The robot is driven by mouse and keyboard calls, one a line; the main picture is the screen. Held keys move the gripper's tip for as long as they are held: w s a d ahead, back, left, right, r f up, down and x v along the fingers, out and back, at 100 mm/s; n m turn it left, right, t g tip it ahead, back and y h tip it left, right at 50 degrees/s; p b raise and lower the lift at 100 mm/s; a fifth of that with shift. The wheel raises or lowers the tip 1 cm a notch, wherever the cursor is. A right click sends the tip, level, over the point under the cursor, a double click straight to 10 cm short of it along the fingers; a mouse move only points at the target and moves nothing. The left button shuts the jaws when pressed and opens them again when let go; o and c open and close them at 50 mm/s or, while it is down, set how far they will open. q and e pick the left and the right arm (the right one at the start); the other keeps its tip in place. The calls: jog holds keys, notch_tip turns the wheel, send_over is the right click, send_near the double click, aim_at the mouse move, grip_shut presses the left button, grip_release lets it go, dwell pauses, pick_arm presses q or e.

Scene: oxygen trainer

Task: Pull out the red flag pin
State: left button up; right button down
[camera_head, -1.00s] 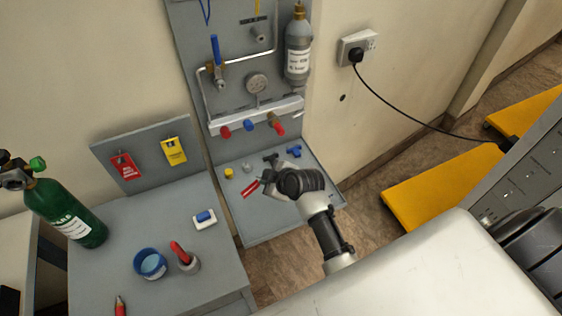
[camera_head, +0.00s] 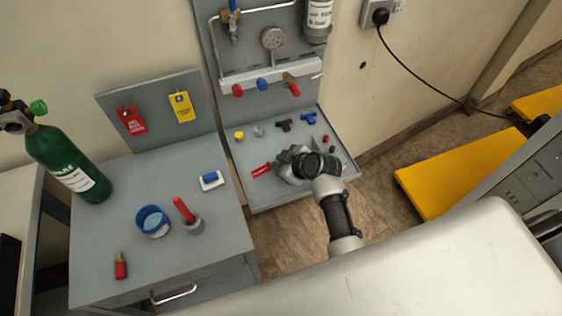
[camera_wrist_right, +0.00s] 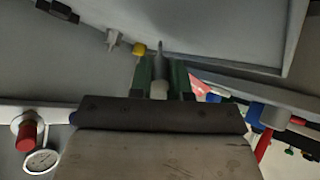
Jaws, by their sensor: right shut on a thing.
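The red flag (camera_head: 262,170) with white lettering shows just left of my right gripper (camera_head: 281,166) in the head view, over the grey shelf. My right gripper is shut on the flag pin. In the right wrist view, the green fingers (camera_wrist_right: 160,78) close around a light grey piece, and a thin metal tip (camera_wrist_right: 160,47) sticks out past them. Part of the red flag (camera_wrist_right: 205,92) shows to their right. I cannot tell whether the tip touches anything. My left gripper is not in view.
The grey shelf (camera_head: 243,188) carries a yellow knob (camera_head: 239,136), a black fitting (camera_head: 284,125) and a blue fitting (camera_head: 308,118) at the back. Above it is a panel with a gauge (camera_head: 272,38). A cabinet with a blue cup (camera_head: 152,222) stands left.

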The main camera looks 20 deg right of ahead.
jog(key=shift+f+b, duration=0.4)
jog(key=shift+f, duration=0.2)
dwell(0.3)
jog(key=c, duration=1)
grip_release()
jog(key=shift+r, duration=0.1)
jog(key=v, duration=1)
jog(key=shift+s+r, duration=0.25)
jog(key=shift+r, duration=0.05)
jog(key=shift+d, duration=0.1)
